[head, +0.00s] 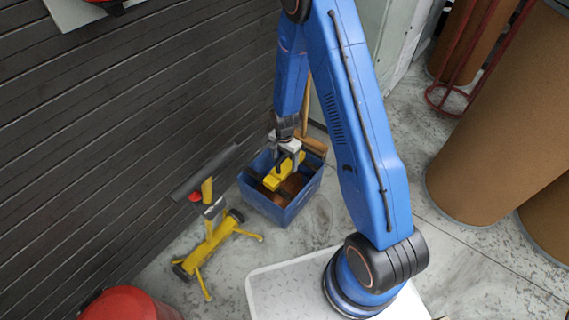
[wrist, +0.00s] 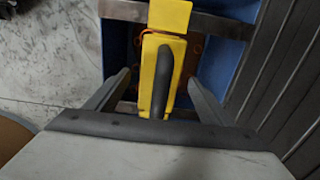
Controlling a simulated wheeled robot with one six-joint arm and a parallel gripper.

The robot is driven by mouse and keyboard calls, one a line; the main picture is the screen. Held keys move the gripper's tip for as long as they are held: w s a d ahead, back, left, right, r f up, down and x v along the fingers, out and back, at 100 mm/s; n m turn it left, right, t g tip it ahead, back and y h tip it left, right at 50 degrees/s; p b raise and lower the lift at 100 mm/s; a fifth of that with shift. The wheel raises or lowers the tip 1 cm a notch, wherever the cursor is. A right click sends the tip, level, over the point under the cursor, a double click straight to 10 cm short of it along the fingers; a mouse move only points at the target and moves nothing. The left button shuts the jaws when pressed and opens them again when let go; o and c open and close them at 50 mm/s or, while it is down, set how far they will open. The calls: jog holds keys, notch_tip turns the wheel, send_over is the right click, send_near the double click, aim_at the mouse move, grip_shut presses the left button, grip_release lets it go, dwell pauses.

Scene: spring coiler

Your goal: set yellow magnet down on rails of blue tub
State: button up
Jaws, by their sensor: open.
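The yellow magnet (head: 283,170) is a long yellow block lying over the blue tub (head: 277,213). In the wrist view the yellow magnet (wrist: 178,16) has a dark bar-shaped handle, and grey rails (wrist: 230,27) cross the blue tub (wrist: 113,48) beneath it. The magnet appears to rest across the rails, though contact is partly hidden. My gripper (head: 287,162) is right above the magnet. In the wrist view my gripper (wrist: 158,90) is open, with one finger on each side of the handle and gaps between. Brown-orange contents show inside the tub.
A yellow wheeled stand (head: 210,243) is left of the tub, near the dark slatted wall (head: 120,110). A red drum (head: 128,304) is at bottom left. Large brown drums (head: 500,130) stand at right. A wooden piece (head: 313,147) is behind the tub.

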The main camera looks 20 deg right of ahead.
jog(key=s+d+r+n+t, duration=0.1)
jog(key=s+r, duration=0.1)
jog(key=r, duration=1.2)
jog(key=s+d+r+n, duration=0.1)
jog(key=s+r, duration=0.2)
jog(key=r, duration=1.1)
jog(key=s+d+r+n+t, duration=0.1)
jog(key=s+d+r+n, duration=0.15)
jog(key=s+r, duration=0.7)
jog(key=s+d+r+n+t, duration=0.1)
jog(key=s+r+n, duration=0.2)
jog(key=s, duration=0.6)
jog(key=s+d+r+n+t, duration=0.1)
jog(key=s+r+n, duration=0.2)
jog(key=s+r, duration=0.4)
jog(key=s, duration=0.3)
jog(key=shift+d+t, duration=0.25)
jog(key=shift+t, duration=0.15)
